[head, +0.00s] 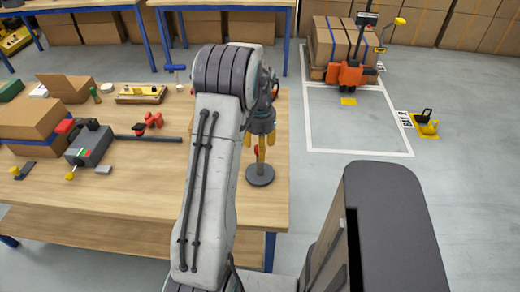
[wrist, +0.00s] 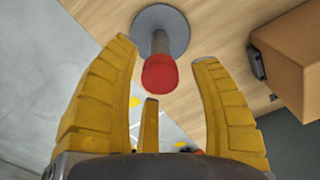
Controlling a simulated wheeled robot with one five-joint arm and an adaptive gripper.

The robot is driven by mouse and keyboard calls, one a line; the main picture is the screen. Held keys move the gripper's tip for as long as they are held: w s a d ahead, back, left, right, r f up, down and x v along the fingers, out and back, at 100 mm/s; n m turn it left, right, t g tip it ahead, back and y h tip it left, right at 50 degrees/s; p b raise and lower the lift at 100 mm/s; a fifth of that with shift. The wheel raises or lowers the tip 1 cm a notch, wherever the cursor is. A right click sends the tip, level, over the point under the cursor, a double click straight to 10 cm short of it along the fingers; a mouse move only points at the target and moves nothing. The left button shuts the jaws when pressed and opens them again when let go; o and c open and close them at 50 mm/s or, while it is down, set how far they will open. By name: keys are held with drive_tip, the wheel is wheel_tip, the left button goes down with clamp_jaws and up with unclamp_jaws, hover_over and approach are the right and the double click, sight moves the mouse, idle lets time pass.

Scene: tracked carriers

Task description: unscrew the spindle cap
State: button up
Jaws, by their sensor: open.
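The spindle cap is red and rounded and sits on top of a short grey spindle. In the wrist view the cap (wrist: 160,74) lies among my fingertips, with the spindle (wrist: 160,43) and its round grey base (wrist: 174,22) beyond it. In the head view the cap (head: 256,150) is a small red patch, partly hidden by a finger, and the base (head: 260,176) rests near the table's right edge. My gripper (head: 260,144) points down just above the stand. Its yellow fingers (wrist: 164,62) are spread, and gaps show between them and the cap in the wrist view.
The wooden table (head: 130,190) carries a cardboard box (head: 33,118), a grey device (head: 88,146), red clamps (head: 148,122) and a dark rod (head: 147,138) left of my arm. A loaded orange pallet truck (head: 350,74) stands at back right.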

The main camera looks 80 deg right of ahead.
drive_tip(key=m, duration=1.4)
drive_tip(key=shift+c, duration=0.2)
idle(0.4)
drive_tip(key=c, duration=1)
drive_tip(key=n, duration=0.3)
drive_tip(key=shift+c, duration=0.2)
drive_tip(key=n, duration=0.4)
drive_tip(key=shift+n, duration=1.3)
